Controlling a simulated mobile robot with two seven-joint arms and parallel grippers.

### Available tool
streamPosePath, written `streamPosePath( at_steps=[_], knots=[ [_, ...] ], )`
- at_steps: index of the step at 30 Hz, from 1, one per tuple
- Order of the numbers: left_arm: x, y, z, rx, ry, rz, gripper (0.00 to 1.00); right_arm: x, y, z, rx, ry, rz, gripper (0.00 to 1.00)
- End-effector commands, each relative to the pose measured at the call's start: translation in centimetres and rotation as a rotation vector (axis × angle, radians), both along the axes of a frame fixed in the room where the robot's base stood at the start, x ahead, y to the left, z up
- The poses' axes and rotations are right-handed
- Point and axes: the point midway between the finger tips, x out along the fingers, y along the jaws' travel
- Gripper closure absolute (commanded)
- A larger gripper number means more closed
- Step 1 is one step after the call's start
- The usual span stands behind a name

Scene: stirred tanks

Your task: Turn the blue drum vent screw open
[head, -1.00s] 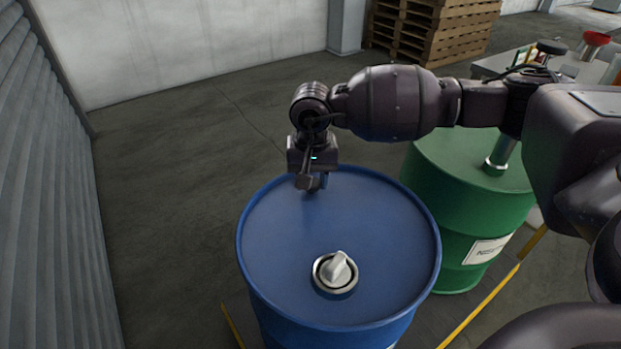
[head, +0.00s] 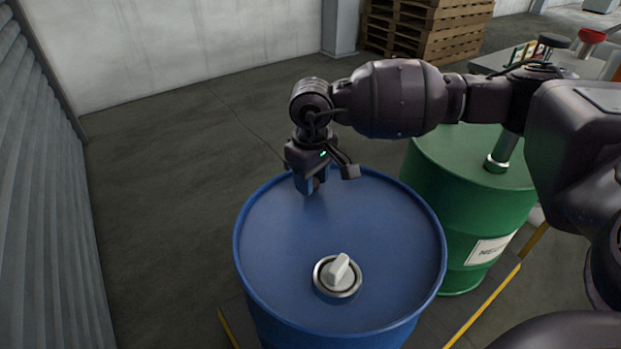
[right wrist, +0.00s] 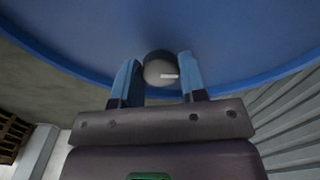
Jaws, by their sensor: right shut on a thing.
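The blue drum (head: 270,240) stands upright in the head view, with its top facing up. My right gripper (head: 309,188) points down at the far part of its lid, close to the back rim. In the right wrist view, the vent screw (right wrist: 158,70) is a small round grey cap with a pale mark, set on the blue lid. The two blue fingers of my right gripper (right wrist: 160,68) stand on either side of it and are shut on it. In the head view the gripper hides the screw. My left gripper is not in view.
A larger bung with a pale raised handle (head: 338,274) sits on the near part of the lid. A green drum (head: 455,180) stands close on the right. Wooden pallets (head: 425,30) and a bench (head: 585,65) are behind. The floor at left is clear.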

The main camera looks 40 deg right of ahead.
Motion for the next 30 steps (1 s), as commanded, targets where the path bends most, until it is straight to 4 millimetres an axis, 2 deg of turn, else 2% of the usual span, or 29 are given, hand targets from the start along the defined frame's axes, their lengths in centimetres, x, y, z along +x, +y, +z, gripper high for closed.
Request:
streamPosePath(
  at_steps=[19,20,24,25,30],
  knots=[
    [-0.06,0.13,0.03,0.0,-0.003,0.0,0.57,-0.03,-0.02,-0.04,0.0,0.001,0.054,0.85],
    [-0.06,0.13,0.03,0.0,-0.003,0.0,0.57,-0.03,-0.02,-0.04,0.0,0.001,0.054,0.59],
    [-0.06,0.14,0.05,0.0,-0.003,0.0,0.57,-0.03,-0.02,-0.03,0.0,0.001,0.053,0.38],
    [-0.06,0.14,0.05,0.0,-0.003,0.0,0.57,-0.03,-0.02,-0.03,0.0,0.001,0.053,0.35],
    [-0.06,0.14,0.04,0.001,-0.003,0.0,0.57,-0.02,-0.02,-0.02,0.0,0.001,0.052,0.35]
  ],
)
